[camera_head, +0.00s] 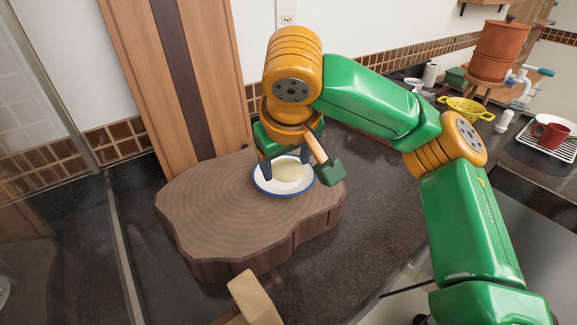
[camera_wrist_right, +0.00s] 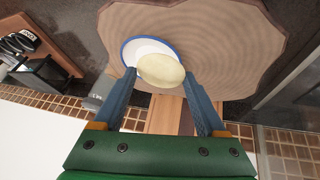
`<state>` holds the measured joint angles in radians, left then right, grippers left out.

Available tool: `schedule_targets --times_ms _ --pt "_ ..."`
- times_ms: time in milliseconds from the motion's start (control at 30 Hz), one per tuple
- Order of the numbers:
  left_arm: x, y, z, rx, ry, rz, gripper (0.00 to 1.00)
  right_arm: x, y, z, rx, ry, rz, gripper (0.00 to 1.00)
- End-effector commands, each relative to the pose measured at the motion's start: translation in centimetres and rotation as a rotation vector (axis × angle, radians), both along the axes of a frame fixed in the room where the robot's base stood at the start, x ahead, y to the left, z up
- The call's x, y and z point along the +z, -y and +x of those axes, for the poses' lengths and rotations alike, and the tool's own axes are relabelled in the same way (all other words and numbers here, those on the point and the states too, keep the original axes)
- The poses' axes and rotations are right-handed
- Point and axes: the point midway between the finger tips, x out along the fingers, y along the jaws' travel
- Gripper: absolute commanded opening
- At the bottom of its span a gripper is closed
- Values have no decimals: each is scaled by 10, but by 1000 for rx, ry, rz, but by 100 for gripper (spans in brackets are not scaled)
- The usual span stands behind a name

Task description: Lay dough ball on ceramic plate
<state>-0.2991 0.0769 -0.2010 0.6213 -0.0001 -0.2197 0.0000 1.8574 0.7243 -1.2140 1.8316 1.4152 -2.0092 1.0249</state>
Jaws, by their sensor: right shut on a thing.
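The pale dough ball (camera_head: 291,171) is between the fingertips of my right gripper (camera_head: 285,168), over the white ceramic plate with a blue rim (camera_head: 266,189). In the right wrist view, the dough ball (camera_wrist_right: 161,69) sits between the two blue-grey fingers (camera_wrist_right: 160,82) and covers part of the plate (camera_wrist_right: 132,44). My right gripper is shut on the dough ball. I cannot tell whether the dough touches the plate. My left gripper is not in view.
The plate lies on a thick wooden slab (camera_head: 215,205) on the dark counter (camera_head: 370,205). At the right are a yellow colander (camera_head: 465,109), a red mug (camera_head: 549,136) and a terracotta pot (camera_head: 499,52). The slab's left part is clear.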

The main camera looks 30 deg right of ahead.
Motion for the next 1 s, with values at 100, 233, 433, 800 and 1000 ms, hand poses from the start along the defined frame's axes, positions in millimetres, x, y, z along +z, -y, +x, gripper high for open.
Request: schedule_targets --times_ms 100,233,433,800,1000 --pt "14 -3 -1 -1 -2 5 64 -13 25 31 -10 -6 1 0" --pt "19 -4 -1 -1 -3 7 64 -47 41 53 -5 -3 0 0" --pt "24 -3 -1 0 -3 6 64 -74 53 71 -1 -3 -1 0" --pt "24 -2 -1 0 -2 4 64 -110 54 72 2 -1 0 0" --pt "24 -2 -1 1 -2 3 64 -116 53 71 3 -8 1 0"
